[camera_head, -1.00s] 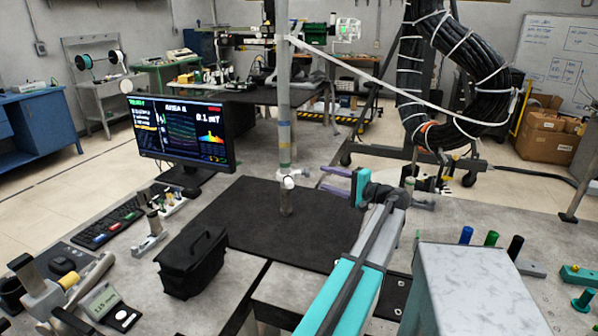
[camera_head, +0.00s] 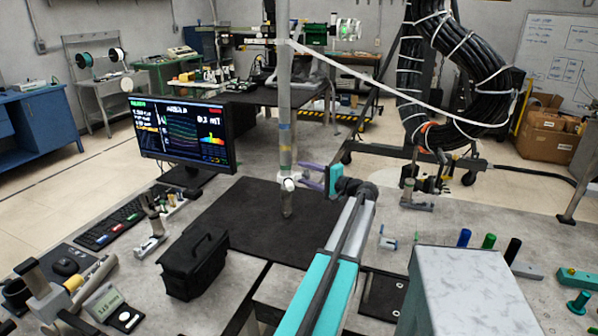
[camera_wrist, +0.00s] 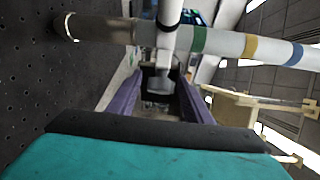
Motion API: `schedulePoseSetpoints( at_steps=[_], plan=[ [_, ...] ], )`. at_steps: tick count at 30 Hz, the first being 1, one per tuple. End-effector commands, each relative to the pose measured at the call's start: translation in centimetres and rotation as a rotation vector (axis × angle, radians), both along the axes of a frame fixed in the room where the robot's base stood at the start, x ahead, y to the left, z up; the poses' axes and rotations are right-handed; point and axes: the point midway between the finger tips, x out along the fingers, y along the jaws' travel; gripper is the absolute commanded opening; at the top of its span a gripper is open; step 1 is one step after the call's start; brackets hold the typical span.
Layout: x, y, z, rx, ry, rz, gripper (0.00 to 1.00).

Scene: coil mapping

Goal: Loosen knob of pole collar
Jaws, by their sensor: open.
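The upright pale pole (camera_head: 285,110) stands over the black mat, with a white collar (camera_head: 287,184) low on it. In the wrist view the pole (camera_wrist: 230,43) runs across the picture, with green, yellow and blue bands, and the collar (camera_wrist: 169,40) is around it. My gripper (camera_head: 308,176) is just right of the collar, its purple fingers pointing at it. In the wrist view my gripper (camera_wrist: 158,82) is open. A pale and dark knob part (camera_wrist: 160,72) of the collar shows between the fingertips. I cannot tell whether the fingers touch it.
The black perforated mat (camera_head: 240,225) lies under the pole. A black bag (camera_head: 193,263) sits front left, and a monitor (camera_head: 180,128) stands behind left. A grey block (camera_head: 465,290) is at front right. Thick black cables (camera_head: 455,90) hang at the back right.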

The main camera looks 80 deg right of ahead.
Motion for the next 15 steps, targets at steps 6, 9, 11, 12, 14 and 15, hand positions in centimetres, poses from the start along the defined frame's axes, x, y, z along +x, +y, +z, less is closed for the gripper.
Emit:
schedulePoseSetpoints(
  at_steps=[6, 9, 11, 12, 14, 15],
  plan=[
    [2.2, -1.2, -0.1, 0.001, -0.001, 0.001, 0.45],
    [2.7, -1.5, -0.2, 0.001, 0.000, 0.000, 0.45],
    [2.9, -1.6, -0.2, 0.001, 0.000, 0.000, 0.45],
    [2.9, -1.6, -0.2, 0.001, 0.000, 0.000, 0.45],
    [2.9, -1.6, -0.2, 0.001, 0.000, -0.001, 0.45],
    [2.9, -1.6, -0.2, 0.001, 0.000, -0.001, 0.45]
  ],
)
